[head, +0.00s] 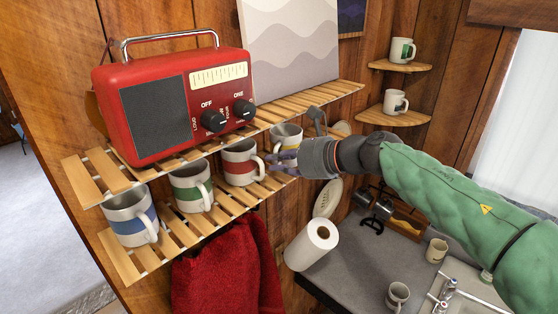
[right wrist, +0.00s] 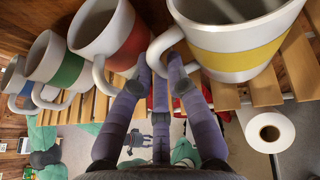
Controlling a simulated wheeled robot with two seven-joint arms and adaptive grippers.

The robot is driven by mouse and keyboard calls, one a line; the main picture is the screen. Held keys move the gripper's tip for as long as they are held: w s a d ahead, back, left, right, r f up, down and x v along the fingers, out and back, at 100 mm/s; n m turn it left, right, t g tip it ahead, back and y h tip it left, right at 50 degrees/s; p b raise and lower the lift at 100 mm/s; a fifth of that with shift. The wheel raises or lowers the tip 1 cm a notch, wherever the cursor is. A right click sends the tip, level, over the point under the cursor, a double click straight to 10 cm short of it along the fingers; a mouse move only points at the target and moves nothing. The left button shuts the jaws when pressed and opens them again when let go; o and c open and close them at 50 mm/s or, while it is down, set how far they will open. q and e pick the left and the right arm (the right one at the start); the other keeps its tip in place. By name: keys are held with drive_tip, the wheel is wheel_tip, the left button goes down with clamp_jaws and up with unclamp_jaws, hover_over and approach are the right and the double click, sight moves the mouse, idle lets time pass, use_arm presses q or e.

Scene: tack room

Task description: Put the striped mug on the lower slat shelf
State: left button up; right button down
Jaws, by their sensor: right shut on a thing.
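A white mug with a yellow stripe (head: 286,133) is at the right end of the lower slat shelf (head: 204,222). It also shows large in the right wrist view (right wrist: 240,50). My right gripper (head: 283,160) is shut on its handle, with the fingers around the handle. The mug looks upright, at the slats; I cannot tell whether its base touches them. A red-striped mug (head: 241,165), a green-striped mug (head: 190,190) and a blue-striped mug (head: 128,222) stand to its left on the same shelf. My left gripper is not in view.
A red radio (head: 152,105) and a wavy picture (head: 285,45) stand on the upper slat shelf (head: 335,92) close above. A red towel (head: 225,270) and a paper roll (head: 312,245) are below. Corner shelves (head: 398,66) hold two mugs; more mugs are on the counter (head: 350,275).

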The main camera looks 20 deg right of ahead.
drive_tip(key=c, duration=1.7)
unclamp_jaws()
drive_tip(key=shift+f, duration=0.15)
drive_tip(key=o, duration=0.5)
drive_tip(key=shift+r, duration=0.3)
drive_tip(key=b+v, duration=0.2)
drive_tip(key=v, duration=1)
drive_tip(key=shift+f, duration=0.1)
